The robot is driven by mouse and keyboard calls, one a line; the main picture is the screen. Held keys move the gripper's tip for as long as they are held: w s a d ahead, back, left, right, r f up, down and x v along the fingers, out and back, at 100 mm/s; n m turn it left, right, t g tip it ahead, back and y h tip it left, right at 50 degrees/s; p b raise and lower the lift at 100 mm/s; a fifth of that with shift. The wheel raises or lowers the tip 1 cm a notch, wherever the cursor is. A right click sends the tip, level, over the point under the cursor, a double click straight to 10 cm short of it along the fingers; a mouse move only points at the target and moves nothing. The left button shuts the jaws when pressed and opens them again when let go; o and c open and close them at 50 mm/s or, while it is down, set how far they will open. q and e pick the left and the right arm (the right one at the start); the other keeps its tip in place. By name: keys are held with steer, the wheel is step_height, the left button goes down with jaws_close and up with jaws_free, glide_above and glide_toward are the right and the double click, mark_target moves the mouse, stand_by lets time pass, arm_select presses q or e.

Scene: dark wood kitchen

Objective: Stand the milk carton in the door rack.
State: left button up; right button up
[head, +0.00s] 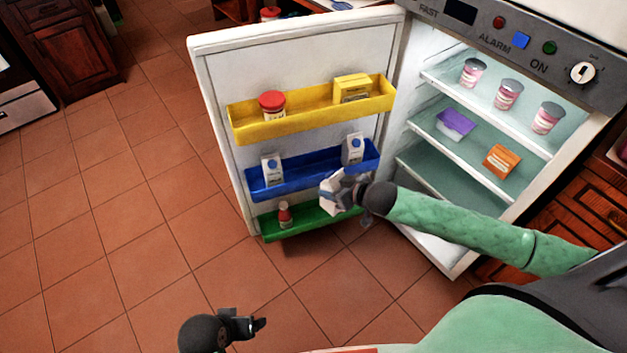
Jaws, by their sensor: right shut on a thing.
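My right gripper (346,188) is shut on a pale white carton (331,197), which I take to be the milk carton. It is held tilted in front of the open fridge door, between the blue rack (310,182) and the green rack (312,226). The gripper hides part of the carton, and I cannot tell whether it touches a rack. Two white cartons with blue marks stand in the blue rack, one at the left (271,170) and one at the right (353,149). My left gripper (258,325) is low over the floor, apart from everything; its jaw opening is unclear.
The yellow rack (312,117) holds a red-lidded jar (272,105) and a yellow box (352,89). A red-capped bottle (285,216) stands in the green rack's left part. The open fridge's shelves (480,110) hold several tubs and boxes. Floor left of the door is clear.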

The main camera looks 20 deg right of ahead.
steer(key=shift+w+d+f, duration=0.1)
steer(key=shift+f, duration=0.2)
steer(key=shift+w, duration=0.25)
steer(key=w+p, duration=0.3)
steer(key=w, duration=1.6)
arm_select(q)
steer(key=s+a+r+g+y+p, duration=0.1)
steer(key=s+a+r+p, duration=0.1)
steer(key=a+r, duration=0.4)
steer(key=shift+s+r+n+g+y, duration=0.3)
steer(key=shift+r+g+y, duration=0.1)
steer(key=shift+r, duration=0.05)
arm_select(e)
step_height(320, 180, down, 7)
steer(key=shift+w+a, duration=0.15)
steer(key=shift+a, duration=0.15)
arm_select(q)
steer(key=shift+a+r, duration=0.1)
arm_select(e)
steer(key=shift+f, duration=0.15)
